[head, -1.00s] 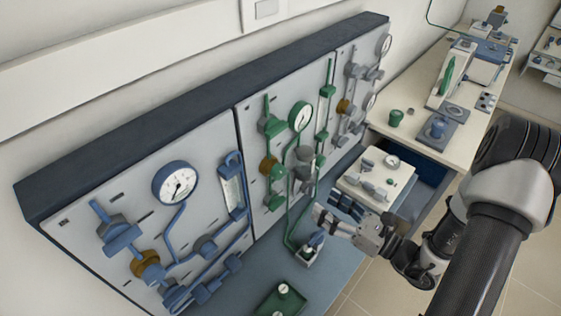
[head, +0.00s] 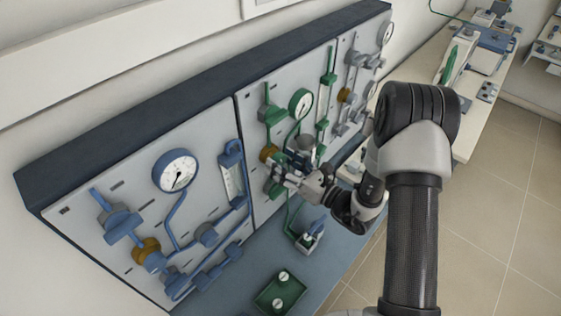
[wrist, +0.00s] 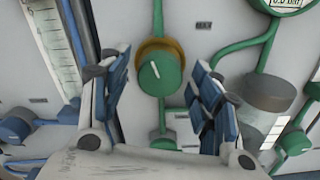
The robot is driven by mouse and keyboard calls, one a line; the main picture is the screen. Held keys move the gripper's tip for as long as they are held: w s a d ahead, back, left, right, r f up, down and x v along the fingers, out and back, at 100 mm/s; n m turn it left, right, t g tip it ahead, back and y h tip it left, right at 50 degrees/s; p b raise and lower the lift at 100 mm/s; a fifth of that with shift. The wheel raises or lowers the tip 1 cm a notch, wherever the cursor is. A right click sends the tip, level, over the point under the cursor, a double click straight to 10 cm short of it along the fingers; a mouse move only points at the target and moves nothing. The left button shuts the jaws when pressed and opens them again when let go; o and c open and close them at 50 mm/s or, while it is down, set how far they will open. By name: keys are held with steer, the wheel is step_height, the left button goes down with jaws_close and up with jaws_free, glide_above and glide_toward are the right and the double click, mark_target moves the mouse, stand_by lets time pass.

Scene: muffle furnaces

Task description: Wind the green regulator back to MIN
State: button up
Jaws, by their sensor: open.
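The green regulator (wrist: 160,72) has a round green knob with a white pointer line, set in a brass collar on the panel. In the wrist view it lies between the two blue-padded fingers of my gripper (wrist: 159,66), with a gap on each side. My gripper is open and faces the knob. I cannot tell how far the fingertips are from it in depth. The pointer line tilts slightly to the upper left in this view. In the head view the brass collar (head: 268,153) shows, and my gripper (head: 283,175) hides most of the knob.
A small label (wrist: 203,25), apparently MAX, is on the panel. A grey cylinder (wrist: 270,94) and green pipes stand right of the knob, close to the right finger. A blue-framed flowmeter (wrist: 50,40) is at left. A green tray (head: 279,294) lies on the bench below.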

steer(key=shift+w+a, duration=0.35)
steer(key=shift+a, duration=0.05)
steer(key=c, duration=1.1)
